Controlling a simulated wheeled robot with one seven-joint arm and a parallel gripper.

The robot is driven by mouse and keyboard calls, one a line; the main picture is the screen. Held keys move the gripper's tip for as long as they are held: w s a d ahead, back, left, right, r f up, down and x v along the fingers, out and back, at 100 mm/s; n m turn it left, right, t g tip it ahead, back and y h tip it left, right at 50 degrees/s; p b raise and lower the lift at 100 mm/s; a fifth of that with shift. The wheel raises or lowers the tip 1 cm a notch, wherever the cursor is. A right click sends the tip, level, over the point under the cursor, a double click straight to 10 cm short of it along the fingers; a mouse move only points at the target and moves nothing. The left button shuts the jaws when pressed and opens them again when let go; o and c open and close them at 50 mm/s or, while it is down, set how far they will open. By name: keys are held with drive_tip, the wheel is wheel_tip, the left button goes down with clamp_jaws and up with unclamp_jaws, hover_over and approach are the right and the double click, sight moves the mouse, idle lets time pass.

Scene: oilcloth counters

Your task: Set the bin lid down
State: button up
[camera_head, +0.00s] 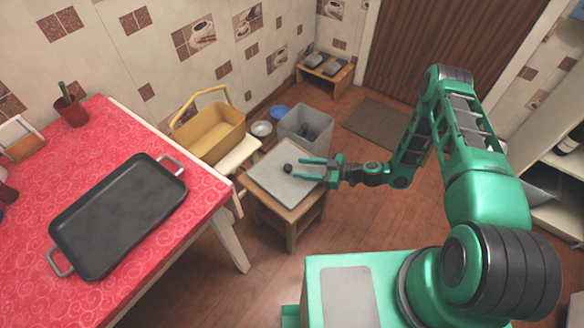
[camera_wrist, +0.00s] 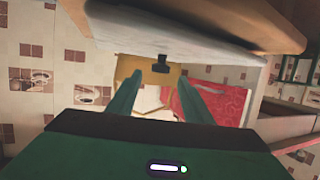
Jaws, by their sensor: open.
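The bin lid (camera_head: 272,180) is a flat grey square with a small black knob (camera_head: 288,168). It lies flat on top of a small wooden stool (camera_head: 291,223) beside the red-topped counter. My gripper (camera_head: 300,169) is low over the lid's right part, fingers level, open and empty. The knob is at or just beyond the fingertips, not gripped. In the wrist view, my open fingers (camera_wrist: 160,76) point toward the black knob (camera_wrist: 161,64), and the pale surface at the top (camera_wrist: 190,35) looks like the lid. The grey bin (camera_head: 306,126) stands uncovered behind the stool.
A yellow basket (camera_head: 210,130) sits on a pale seat left of the stool. Bowls (camera_head: 262,129) lie on the floor by the bin. The red counter (camera_head: 200,205) holds a black tray (camera_head: 118,215). A doormat (camera_head: 374,126) and open floor lie behind right.

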drive_tip(key=v, duration=0.5)
drive_tip(key=shift+s+d+r, duration=0.1)
drive_tip(key=shift+d, duration=0.05)
